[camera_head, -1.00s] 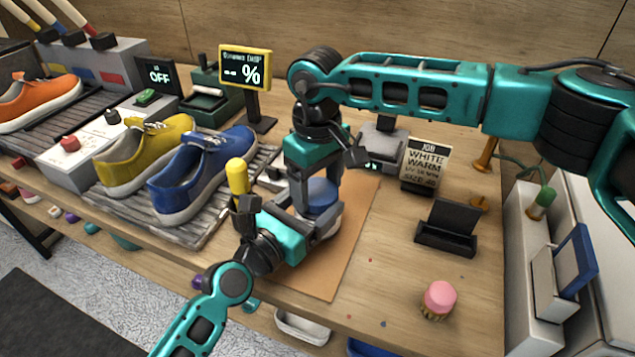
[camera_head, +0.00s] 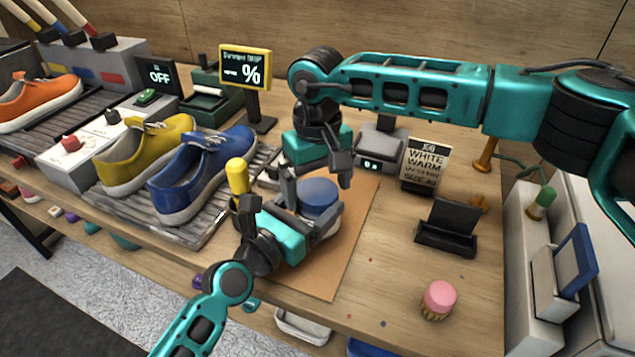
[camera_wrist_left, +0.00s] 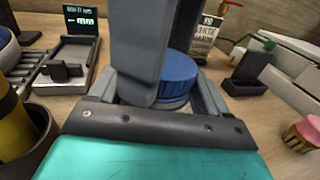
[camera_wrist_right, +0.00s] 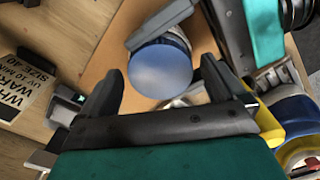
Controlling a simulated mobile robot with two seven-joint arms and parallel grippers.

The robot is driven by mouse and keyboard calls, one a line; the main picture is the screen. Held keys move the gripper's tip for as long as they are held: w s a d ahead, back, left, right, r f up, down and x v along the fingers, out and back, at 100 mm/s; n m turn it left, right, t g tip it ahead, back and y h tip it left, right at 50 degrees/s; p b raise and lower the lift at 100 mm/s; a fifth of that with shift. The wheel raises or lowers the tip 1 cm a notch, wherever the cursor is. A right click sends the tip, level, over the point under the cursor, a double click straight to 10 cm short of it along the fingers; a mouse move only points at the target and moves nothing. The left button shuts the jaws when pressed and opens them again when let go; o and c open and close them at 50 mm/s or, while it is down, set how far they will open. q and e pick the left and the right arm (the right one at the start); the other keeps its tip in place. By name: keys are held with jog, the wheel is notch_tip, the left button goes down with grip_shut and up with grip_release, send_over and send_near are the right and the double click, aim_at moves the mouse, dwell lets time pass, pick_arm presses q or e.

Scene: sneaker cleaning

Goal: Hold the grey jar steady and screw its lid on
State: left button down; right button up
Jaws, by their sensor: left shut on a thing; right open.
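The jar (camera_head: 325,222) is pale grey and stands upright on the brown mat on the bench, partly hidden by my left gripper. Its round blue lid (camera_head: 318,192) sits on top, and it also shows in the left wrist view (camera_wrist_left: 178,76). I cannot tell how tightly it is seated. My left gripper (camera_head: 312,214) is shut on the jar's body from the front left. My right gripper (camera_head: 318,178) is open and empty just above the lid. In the right wrist view the lid (camera_wrist_right: 160,70) appears beyond and between the open fingers, apart from them.
Blue (camera_head: 203,172) and yellow (camera_head: 145,155) sneakers stand on a slatted rack to the left. A small scale (camera_head: 382,148) and job card (camera_head: 424,165) are behind right. A black holder (camera_head: 446,230) and pink-topped brush (camera_head: 438,300) stand right. The mat's front part (camera_head: 315,280) is clear.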

pick_arm(q)
jog(key=shift+s+f, duration=0.1)
jog(key=shift+f, duration=0.25)
pick_arm(e)
jog(key=shift+a+r, duration=0.1)
jog(key=shift+r, duration=2.15)
jog(key=shift+c, duration=0.4)
jog(key=shift+r+n, duration=1.6)
jog(key=shift+r, duration=0.15)
jog(key=shift+f, duration=0.1)
jog(key=shift+f, duration=3.95)
